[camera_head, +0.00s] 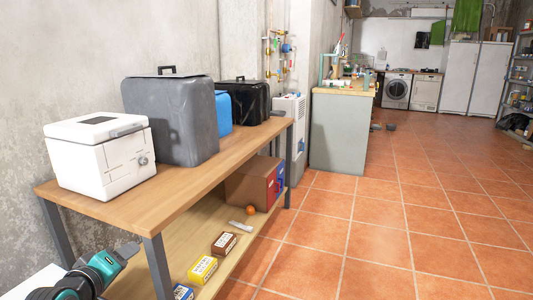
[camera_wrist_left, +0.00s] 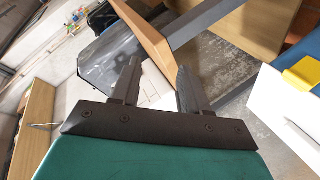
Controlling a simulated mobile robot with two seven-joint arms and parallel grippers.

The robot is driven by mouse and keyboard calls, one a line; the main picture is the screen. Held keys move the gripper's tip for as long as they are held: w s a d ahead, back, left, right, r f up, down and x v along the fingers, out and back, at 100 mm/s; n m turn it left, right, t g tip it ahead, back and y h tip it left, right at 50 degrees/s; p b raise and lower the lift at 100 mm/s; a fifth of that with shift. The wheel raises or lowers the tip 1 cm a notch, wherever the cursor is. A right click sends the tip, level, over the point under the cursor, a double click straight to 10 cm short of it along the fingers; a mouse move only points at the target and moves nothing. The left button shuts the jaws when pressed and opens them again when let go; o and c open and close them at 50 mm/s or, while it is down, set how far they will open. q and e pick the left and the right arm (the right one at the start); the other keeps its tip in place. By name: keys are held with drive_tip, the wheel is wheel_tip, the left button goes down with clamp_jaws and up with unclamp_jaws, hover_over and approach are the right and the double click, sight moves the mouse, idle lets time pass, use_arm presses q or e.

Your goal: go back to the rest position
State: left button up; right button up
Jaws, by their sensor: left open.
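My left gripper (camera_head: 128,250) shows at the bottom left of the head view, in front of the near end of the wooden workbench (camera_head: 185,178). In the left wrist view its two dark fingers (camera_wrist_left: 155,82) stand apart with nothing between them. The gripper is open and empty. Part of a bench leg and the wooden top edge (camera_wrist_left: 150,40) show beyond the fingers. My right gripper is in neither view.
On the bench stand a white box (camera_head: 100,160), a grey case (camera_head: 172,118), a blue container (camera_head: 223,112) and a black case (camera_head: 245,98). The lower shelf holds a yellow box (camera_head: 202,270), a brown box (camera_head: 224,243) and an orange ball (camera_head: 250,210). Tiled floor to the right is clear.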

use_arm(q)
drive_tip(key=s+d+f+m+g+h, duration=0.2)
drive_tip(key=s+d+f+m, duration=0.4)
drive_tip(key=s+d+f, duration=0.3)
drive_tip(key=s+d+f+m+g+h, duration=0.1)
drive_tip(key=s+d+f+m, duration=0.6)
drive_tip(key=s+d, duration=0.4)
wheel_tip(320, 180, up, 12)
drive_tip(key=s+a+p, duration=0.1)
drive_tip(key=a+p, duration=0.1)
drive_tip(key=p, duration=1.5)
drive_tip(key=shift+r+y, duration=0.2)
drive_tip(key=shift+y, duration=0.1)
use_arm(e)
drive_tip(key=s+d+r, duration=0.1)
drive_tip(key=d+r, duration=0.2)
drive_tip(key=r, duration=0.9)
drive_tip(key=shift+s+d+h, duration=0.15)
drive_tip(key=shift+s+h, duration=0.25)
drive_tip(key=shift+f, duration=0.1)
